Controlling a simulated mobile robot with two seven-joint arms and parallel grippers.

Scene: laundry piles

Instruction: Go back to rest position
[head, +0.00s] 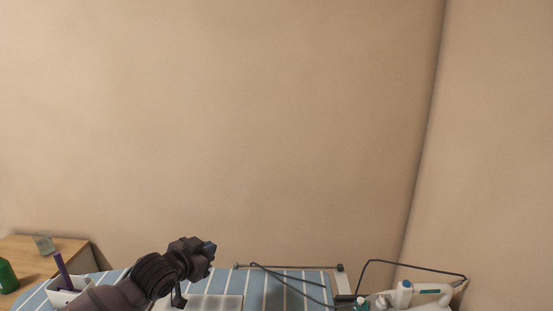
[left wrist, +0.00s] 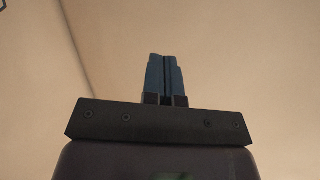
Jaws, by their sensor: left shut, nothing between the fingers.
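My left gripper (head: 209,247) is at the bottom of the head view, left of centre, raised in front of the blue-and-white striped ironing board (head: 255,290). In the left wrist view its two blue fingers (left wrist: 166,74) are closed together with nothing between them, and only bare wall is behind them. My left arm comes in from the lower left and hides part of the board. My right gripper is not in view.
A wooden surface (head: 30,254) at the far left holds a green bottle (head: 7,276). A white container (head: 68,290) with a purple item stands near it. Beige wall fills the rest.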

